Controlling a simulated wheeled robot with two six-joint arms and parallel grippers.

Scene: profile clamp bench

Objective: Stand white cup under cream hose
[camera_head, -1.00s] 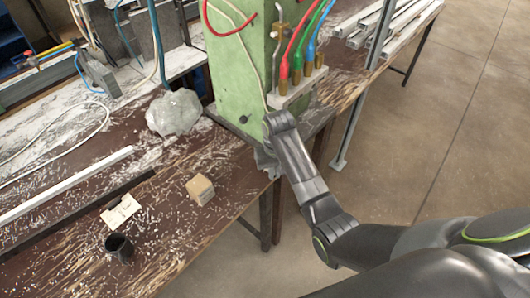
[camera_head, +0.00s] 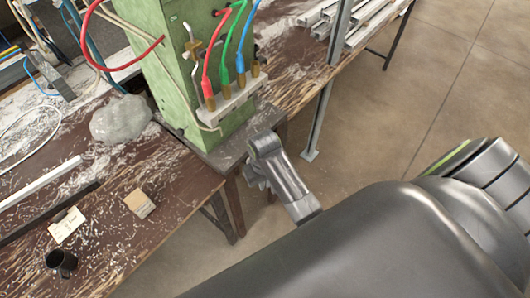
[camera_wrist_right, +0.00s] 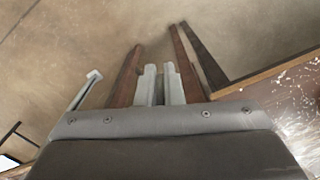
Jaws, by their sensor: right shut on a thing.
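I cannot find the white cup in either view. A thin cream hose (camera_head: 198,112) runs down the front of the green machine (camera_head: 165,70), left of the nozzle rack (camera_head: 232,99). Its lower end shows near the rack's left end. My right gripper (camera_head: 258,185) is below and in front of the machine, over the floor beside the table edge. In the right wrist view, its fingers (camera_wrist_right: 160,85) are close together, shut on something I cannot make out. My left gripper is in neither view.
Red (camera_head: 207,62), green (camera_head: 231,38) and blue (camera_head: 243,40) hoses hang at the rack. The brown table (camera_head: 165,215) holds a grey lump (camera_head: 120,119), a wooden block (camera_head: 139,204), a paper note (camera_head: 66,225) and a dark mug (camera_head: 62,262). A metal post (camera_head: 325,100) stands right.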

